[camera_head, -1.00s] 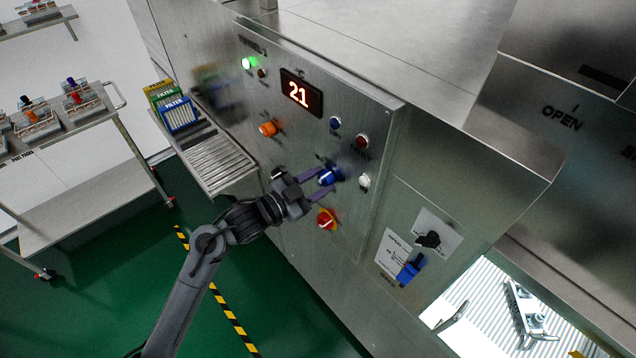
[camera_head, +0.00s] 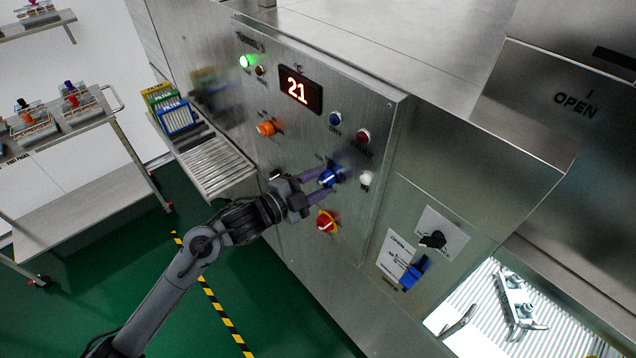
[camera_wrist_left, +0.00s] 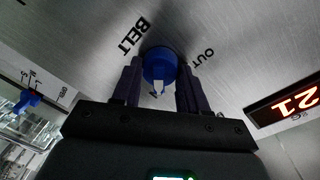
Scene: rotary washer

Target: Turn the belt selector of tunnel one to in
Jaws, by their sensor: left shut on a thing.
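The belt selector (camera_head: 331,177) is a blue knob with a white pointer mark on the steel control panel (camera_head: 290,130) of the tunnel. My left gripper (camera_head: 322,184) is shut on it, with one finger on each side. The left wrist view shows the blue knob (camera_wrist_left: 159,66) between the two dark fingers, with the lettering BELT and OUT on the panel around it. The lettering nearest the fingers is partly hidden. My right gripper is not in view.
Close by on the panel are a red and yellow switch (camera_head: 327,222), an orange knob (camera_head: 266,128), a white button (camera_head: 366,179), a blue button (camera_head: 335,118) and a red one (camera_head: 363,136). A display (camera_head: 300,90) reads 21. A roller conveyor (camera_head: 217,165) stands left.

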